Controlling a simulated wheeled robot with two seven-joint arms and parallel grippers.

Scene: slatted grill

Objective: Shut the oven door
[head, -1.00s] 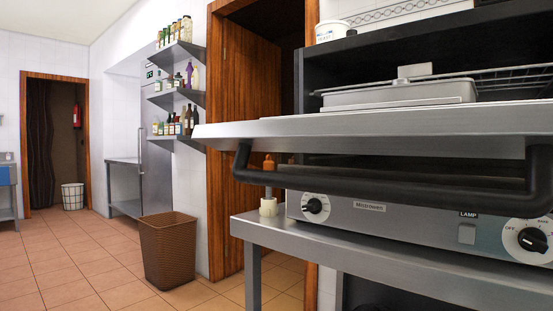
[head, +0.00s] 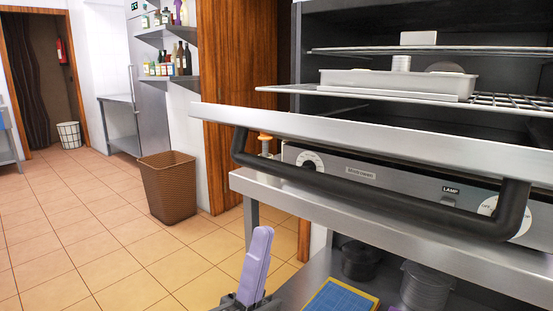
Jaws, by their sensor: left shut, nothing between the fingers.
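The oven door (head: 350,136) is open and juts out toward me, roughly level, seen nearly edge-on. Its thick black handle (head: 370,195) runs along the front, below the door's steel edge. The oven interior (head: 480,28) is exposed, with racks and a pale metal pan (head: 400,82) in it. My left gripper (head: 262,232) is low in the head view, shut and empty, with purple fingers pointing up. In the picture it is below the handle and apart from it. My right gripper does not show clearly.
The control panel (head: 420,188) with knobs sits behind the handle, above a steel counter (head: 300,197). A brown basket (head: 170,188) stands left on open tiled floor.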

